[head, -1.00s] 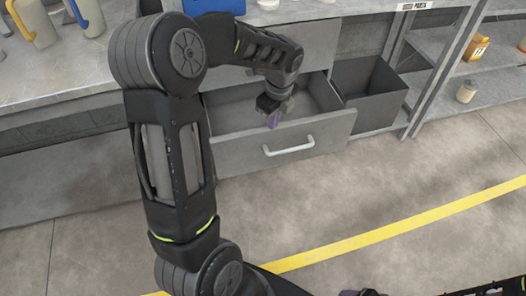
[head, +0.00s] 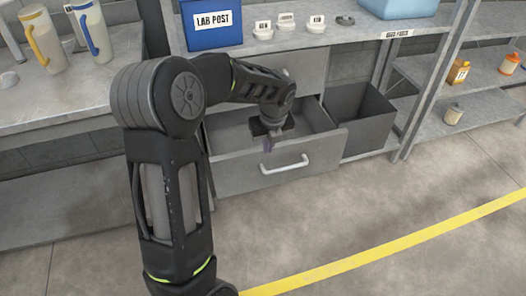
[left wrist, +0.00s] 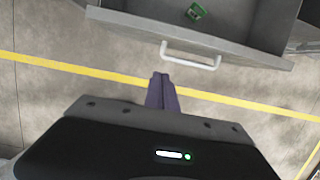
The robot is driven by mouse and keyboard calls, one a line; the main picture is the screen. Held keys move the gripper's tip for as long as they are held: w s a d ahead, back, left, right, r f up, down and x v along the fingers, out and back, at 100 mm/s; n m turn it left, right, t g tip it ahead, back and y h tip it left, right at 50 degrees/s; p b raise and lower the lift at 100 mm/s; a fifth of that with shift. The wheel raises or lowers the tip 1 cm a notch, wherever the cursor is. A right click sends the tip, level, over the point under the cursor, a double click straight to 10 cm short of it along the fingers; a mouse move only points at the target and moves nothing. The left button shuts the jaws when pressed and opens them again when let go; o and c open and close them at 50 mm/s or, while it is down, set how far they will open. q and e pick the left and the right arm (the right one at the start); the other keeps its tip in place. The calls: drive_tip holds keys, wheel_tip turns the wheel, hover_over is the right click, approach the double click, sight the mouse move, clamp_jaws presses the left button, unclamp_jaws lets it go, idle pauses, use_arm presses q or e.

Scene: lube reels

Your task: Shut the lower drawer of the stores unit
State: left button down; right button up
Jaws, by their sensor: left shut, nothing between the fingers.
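The lower drawer (head: 232,177) of the grey stores unit stands pulled open, with a pale bar handle (head: 284,164) on its front. A grey panel (head: 306,72) above it is partly hidden by my left arm. My left gripper (head: 268,144) is shut and empty, its purple fingers pointing down and overlapping the drawer in the head view. In the left wrist view the finger tips (left wrist: 161,76) show on the near side of the handle (left wrist: 190,56), apart from it in the picture. A small green item (left wrist: 195,11) lies in the drawer. My right gripper is out of view.
An open grey bin (head: 362,120) stands right of the drawer. A bench with jugs (head: 42,42) is at left, shelves at right. The floor in front is clear, with a yellow line (head: 400,238).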

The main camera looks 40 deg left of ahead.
use_arm(q)
drive_tip(key=b, duration=0.1)
approach(262, 169)
wheel_tip(262, 169, down, 2)
drive_tip(key=d, duration=0.1)
drive_tip(key=shift+w+a+r, duration=0.1)
drive_tip(key=shift+w+a, duration=0.1)
drive_tip(key=shift+a, duration=0.35)
drive_tip(key=shift+w+a, duration=0.2)
drive_tip(key=shift+a, duration=0.35)
drive_tip(key=shift+w+a, duration=0.35)
drive_tip(key=shift+a, duration=0.15)
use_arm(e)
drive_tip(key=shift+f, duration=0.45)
